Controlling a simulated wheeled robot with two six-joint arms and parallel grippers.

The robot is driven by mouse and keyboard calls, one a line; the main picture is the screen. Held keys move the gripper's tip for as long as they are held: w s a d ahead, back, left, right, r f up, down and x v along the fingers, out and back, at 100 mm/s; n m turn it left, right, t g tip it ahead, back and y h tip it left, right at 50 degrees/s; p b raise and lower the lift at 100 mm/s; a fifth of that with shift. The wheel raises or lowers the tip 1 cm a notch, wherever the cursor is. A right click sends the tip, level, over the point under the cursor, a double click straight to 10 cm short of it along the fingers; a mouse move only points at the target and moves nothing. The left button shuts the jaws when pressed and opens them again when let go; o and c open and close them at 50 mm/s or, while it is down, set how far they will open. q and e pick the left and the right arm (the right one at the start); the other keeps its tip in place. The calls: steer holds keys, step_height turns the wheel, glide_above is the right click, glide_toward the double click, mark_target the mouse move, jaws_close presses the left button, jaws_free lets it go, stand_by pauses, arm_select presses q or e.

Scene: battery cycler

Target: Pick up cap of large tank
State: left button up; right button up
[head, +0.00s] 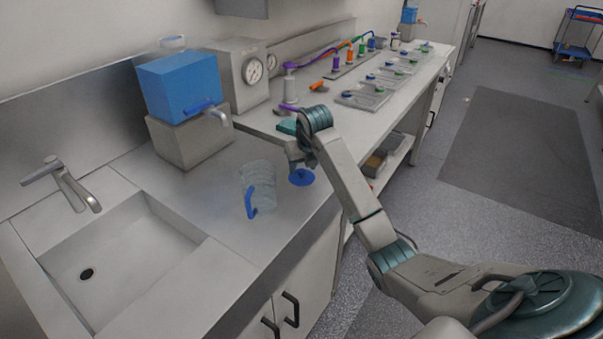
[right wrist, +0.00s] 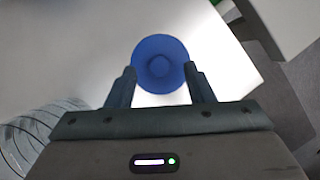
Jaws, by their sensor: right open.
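A blue round cap (head: 301,177) lies on the counter near its front edge, beside the clear jug. My right gripper (head: 300,165) is just above the cap, pointing down. In the right wrist view the round blue cap (right wrist: 160,63) shows between and beyond the two fingertips. The right gripper (right wrist: 160,75) is open and empty, with a finger at each side of the cap; I cannot tell whether they touch it. A large blue tank (head: 180,85) stands on a grey block at the back of the counter. My left gripper is not in view.
A clear jug (head: 258,173) with a blue handle stands left of the cap; its ribbed side shows in the right wrist view (right wrist: 40,130). A sink (head: 120,260) is at the left. A gauge box (head: 240,75) and trays (head: 365,97) stand farther along the counter.

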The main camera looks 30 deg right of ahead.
steer(key=shift+x, duration=0.85)
jaws_close()
steer(key=shift+r, duration=0.2)
